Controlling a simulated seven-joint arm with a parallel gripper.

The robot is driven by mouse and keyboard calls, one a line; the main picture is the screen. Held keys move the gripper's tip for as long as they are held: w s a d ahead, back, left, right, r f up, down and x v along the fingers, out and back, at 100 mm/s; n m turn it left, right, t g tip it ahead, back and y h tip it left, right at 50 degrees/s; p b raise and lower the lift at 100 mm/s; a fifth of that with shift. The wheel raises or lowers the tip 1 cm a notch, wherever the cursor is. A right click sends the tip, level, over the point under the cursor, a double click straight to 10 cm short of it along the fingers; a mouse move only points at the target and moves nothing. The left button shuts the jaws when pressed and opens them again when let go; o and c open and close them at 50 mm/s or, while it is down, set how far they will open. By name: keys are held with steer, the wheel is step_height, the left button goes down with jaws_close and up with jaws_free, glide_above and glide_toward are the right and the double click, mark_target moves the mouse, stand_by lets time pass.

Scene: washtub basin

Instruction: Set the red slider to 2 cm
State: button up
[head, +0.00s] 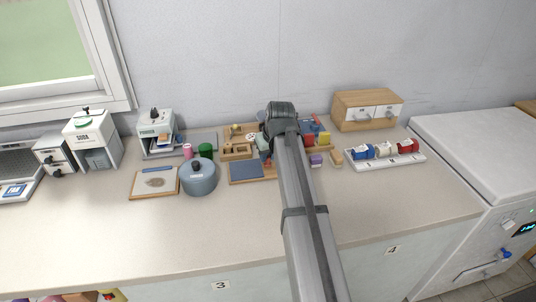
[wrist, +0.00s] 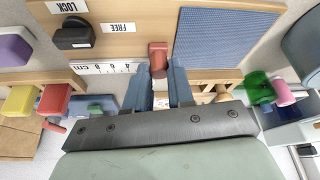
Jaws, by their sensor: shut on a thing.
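In the wrist view the red slider (wrist: 158,60) stands up from the wooden board (wrist: 130,38) at the right end of a white cm scale (wrist: 98,68). In the head view my arm covers most of the board, and my gripper (head: 266,155) is largely hidden.
A black knob (wrist: 75,36) sits on the board between LOCK and FREE labels. A blue pad (wrist: 222,38) lies beside the slider. Red and yellow blocks (wrist: 54,98) stand close by. A blue-grey pot (head: 198,178) is left of the board. The front counter is clear.

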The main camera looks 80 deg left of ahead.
jaws_close()
steer(key=shift+w, duration=1.05)
steer(key=o, duration=0.9)
jaws_free()
steer(key=shift+c, duration=0.2)
steer(key=v, duration=1.4)
steer(key=shift+f, duration=0.1)
